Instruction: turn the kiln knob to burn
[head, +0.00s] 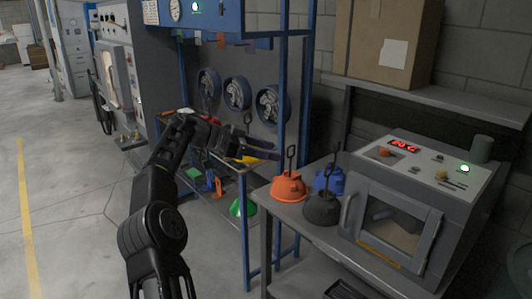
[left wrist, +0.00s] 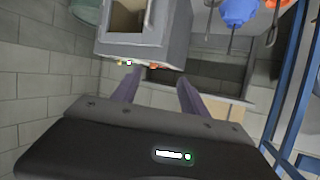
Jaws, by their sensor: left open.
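The kiln (head: 395,215) is a grey box with a windowed door, on the right of the head view. Its sloped top panel carries a red lit display (head: 403,146), an orange-red knob (head: 384,152), a yellow knob (head: 441,174) and a green light (head: 465,168). Knob markings are too small to read. My left gripper (head: 262,152) is open and empty, left of the kiln and apart from it. In the left wrist view the kiln (left wrist: 175,45) appears upside down beyond the open fingers (left wrist: 160,78), with the orange-red knob (left wrist: 153,66) between them. My right gripper is not in view.
Orange (head: 289,189), blue (head: 330,181) and black (head: 321,208) hoods with upright handles are on the bench left of the kiln. Blue frame posts (head: 304,100) stand behind them. A shelf with a cardboard box (head: 390,40) hangs above. Open floor is at left.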

